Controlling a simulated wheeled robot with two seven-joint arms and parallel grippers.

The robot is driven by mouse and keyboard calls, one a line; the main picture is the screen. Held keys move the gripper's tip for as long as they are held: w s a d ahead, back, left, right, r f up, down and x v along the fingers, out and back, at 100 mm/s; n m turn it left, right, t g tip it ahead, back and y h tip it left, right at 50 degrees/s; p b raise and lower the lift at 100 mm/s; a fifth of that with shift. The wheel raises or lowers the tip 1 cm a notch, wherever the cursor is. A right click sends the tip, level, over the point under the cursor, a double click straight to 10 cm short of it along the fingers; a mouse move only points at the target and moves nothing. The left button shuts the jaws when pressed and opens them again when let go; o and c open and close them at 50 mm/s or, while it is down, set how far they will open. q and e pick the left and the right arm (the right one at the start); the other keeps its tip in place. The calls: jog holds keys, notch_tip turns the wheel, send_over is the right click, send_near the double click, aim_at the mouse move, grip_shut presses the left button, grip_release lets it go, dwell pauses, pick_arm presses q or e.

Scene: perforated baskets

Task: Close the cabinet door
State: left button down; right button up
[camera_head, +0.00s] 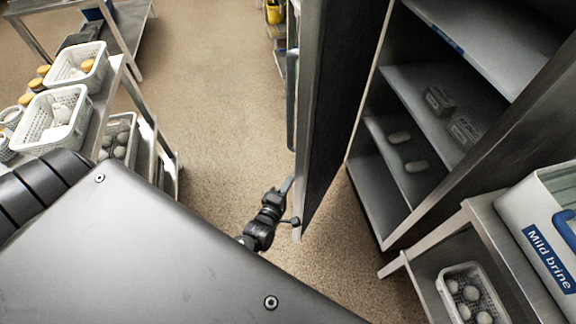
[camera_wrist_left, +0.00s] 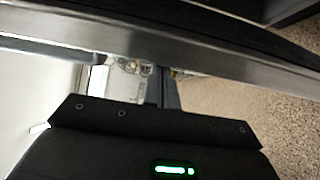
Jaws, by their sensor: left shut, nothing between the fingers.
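The cabinet door (camera_head: 338,100) stands open in the head view, its dark inner face turned right toward the cabinet (camera_head: 455,75) and its metal edge toward me. A long vertical handle (camera_head: 291,100) is on the door's outer side. My left gripper (camera_head: 288,203) is shut and empty at the door's lower near edge; I cannot tell whether it touches. In the left wrist view the door's metal edge (camera_wrist_left: 200,58) crosses just beyond the gripper's dark body; the fingers (camera_wrist_left: 165,88) are partly hidden. My right gripper is in neither view.
Inside the cabinet are shelves with small containers and pale items. A side table (camera_head: 480,215) with a "Mild brine" box (camera_head: 545,235) and a basket (camera_head: 470,295) stands at lower right. A rack with white baskets (camera_head: 55,118) is at left. Floor (camera_head: 215,90) between is clear.

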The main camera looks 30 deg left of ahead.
pick_arm(q)
jog(key=s+p, duration=0.3)
jog(key=s, duration=0.6)
jog(key=w+a+m+h+b, duration=0.7)
jog(key=w+a+m+h, duration=0.2)
jog(key=s+a+f+m+g+h+b, duration=0.1)
jog(key=s+a+m+g+h, duration=0.15)
jog(key=a+g+h, duration=0.25)
jog(key=w+d+n+b, duration=0.1)
jog(key=w+d+b, duration=0.1)
jog(key=w+d, duration=0.5)
jog(key=shift+d+n+b, duration=0.35)
jog(key=shift+d, duration=2.2)
